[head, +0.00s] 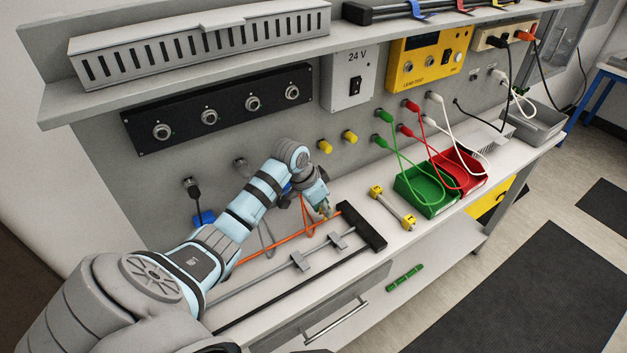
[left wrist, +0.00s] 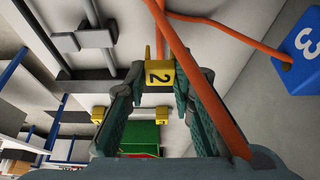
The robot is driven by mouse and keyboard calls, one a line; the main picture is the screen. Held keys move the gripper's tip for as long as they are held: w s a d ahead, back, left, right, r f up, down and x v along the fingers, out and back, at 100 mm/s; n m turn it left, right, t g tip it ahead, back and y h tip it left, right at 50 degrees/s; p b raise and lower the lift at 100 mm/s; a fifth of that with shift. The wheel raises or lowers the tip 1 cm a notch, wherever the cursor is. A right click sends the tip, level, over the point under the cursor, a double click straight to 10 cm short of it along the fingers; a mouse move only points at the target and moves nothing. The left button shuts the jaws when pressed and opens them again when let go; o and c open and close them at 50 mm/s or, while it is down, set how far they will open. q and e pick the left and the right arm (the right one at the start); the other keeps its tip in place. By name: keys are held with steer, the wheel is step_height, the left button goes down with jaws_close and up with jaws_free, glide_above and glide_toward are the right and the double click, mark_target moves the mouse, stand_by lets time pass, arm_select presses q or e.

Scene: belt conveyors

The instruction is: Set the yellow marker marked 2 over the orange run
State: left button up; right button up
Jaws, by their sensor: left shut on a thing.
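My left gripper (head: 325,212) reaches down over the bench near the black end block. In the left wrist view its two fingers (left wrist: 158,85) are shut on the yellow marker (left wrist: 158,74), whose face shows a 2. The marker is mostly hidden in the head view. The orange run (head: 283,237) slants along the bench to near the gripper. In the left wrist view the orange run (left wrist: 186,58) passes close beside the marker and across a finger. I cannot tell whether the marker touches it. My right gripper is not in view.
A black end block (head: 362,227) with grey and black rods lies beside the gripper. A yellow-ended bar (head: 392,207), a green bin (head: 427,190) and a red bin (head: 461,169) stand to the right. A blue block marked 3 (left wrist: 300,58) is on the orange line.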

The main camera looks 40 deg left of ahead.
arm_select(q)
steer(key=f, duration=0.2)
steer(key=shift+s+f, duration=0.2)
steer(key=shift+f, duration=0.15)
steer(key=shift+w+f, duration=0.1)
steer(key=shift+w, duration=0.05)
steer(key=o, duration=0.8)
steer(key=shift+o, duration=0.2)
steer(key=p+v, duration=0.1)
steer(key=v, duration=1.1)
steer(key=shift+a, duration=0.1)
